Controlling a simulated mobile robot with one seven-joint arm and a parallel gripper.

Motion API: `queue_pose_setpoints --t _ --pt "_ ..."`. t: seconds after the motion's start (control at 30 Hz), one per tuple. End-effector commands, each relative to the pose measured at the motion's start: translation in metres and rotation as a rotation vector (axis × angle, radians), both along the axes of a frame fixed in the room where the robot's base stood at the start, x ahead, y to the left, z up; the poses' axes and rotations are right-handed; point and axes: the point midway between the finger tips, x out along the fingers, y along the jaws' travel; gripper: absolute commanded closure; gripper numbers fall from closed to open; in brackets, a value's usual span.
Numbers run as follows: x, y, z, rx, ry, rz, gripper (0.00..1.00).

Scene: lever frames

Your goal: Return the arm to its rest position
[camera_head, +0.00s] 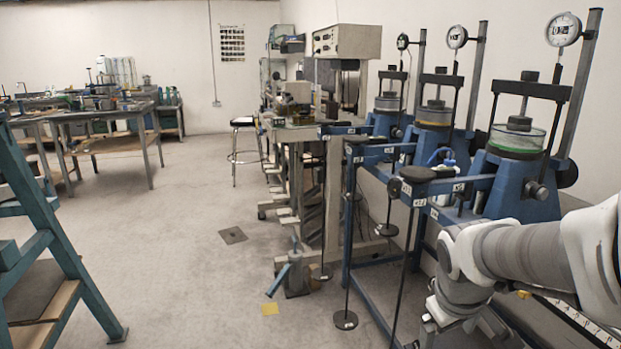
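My arm (530,252), white and grey, comes in from the right edge at the lower right. It reaches left to a rounded joint (462,258) and bends down toward the bottom of the picture. It passes in front of the lower part of the nearest blue lever frame (520,190). I cannot tell from this view whether the arm touches the frame. My gripper's fingers do not show; the end of the arm is lost at the bottom edge.
Blue lever frames with dial gauges (563,30) line the right wall. Hanging rods end in round weights (345,320) near the floor. A small blue-grey device (293,272) stands on the floor. A teal steel frame (45,235) is at left. The floor (180,250) between is mostly clear.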

Motion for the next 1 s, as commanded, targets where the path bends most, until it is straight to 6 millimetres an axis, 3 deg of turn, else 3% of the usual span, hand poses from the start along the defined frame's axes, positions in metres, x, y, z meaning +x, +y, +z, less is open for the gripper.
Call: queue_pose_setpoints --t 0.23,0.6,1.0 --pt "-0.052 0.041 0.042 0.136 -0.111 -0.114 0.09" --pt "-0.120 0.086 0.066 0.301 -0.209 -0.225 0.09" --pt "-0.118 0.085 0.168 0.300 -0.202 -0.227 0.09"
